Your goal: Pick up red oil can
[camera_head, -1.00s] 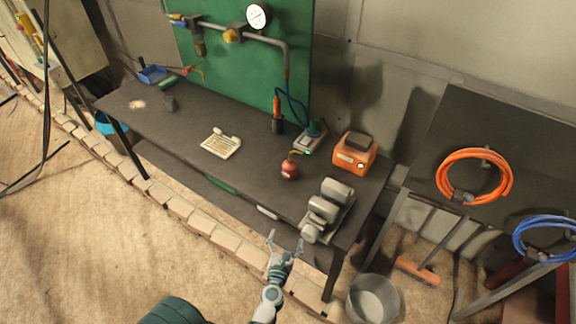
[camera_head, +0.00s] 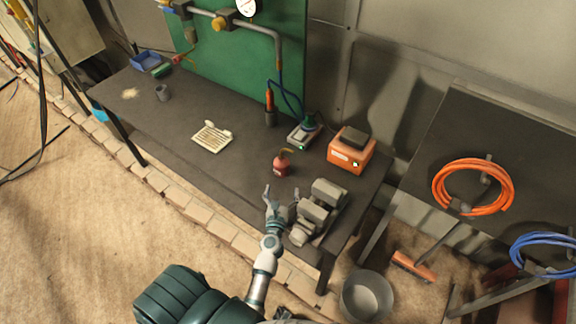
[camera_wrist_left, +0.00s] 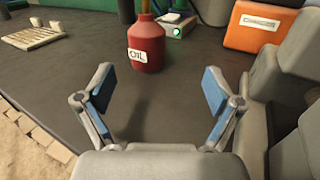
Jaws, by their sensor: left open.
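My left gripper (camera_head: 280,194) is open and empty, just in front of the can on the near side. In the left wrist view its two blue-padded fingers (camera_wrist_left: 158,92) are spread wide, with the can beyond them and between their lines, not touched. My right gripper is not in view.
A grey pump-like machine (camera_head: 318,208) stands close to the right of my left gripper. An orange box (camera_head: 352,150), a small device with a green light (camera_head: 302,133) and a notepad-like item (camera_head: 212,137) are also on the bench. A bucket (camera_head: 367,296) stands on the floor.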

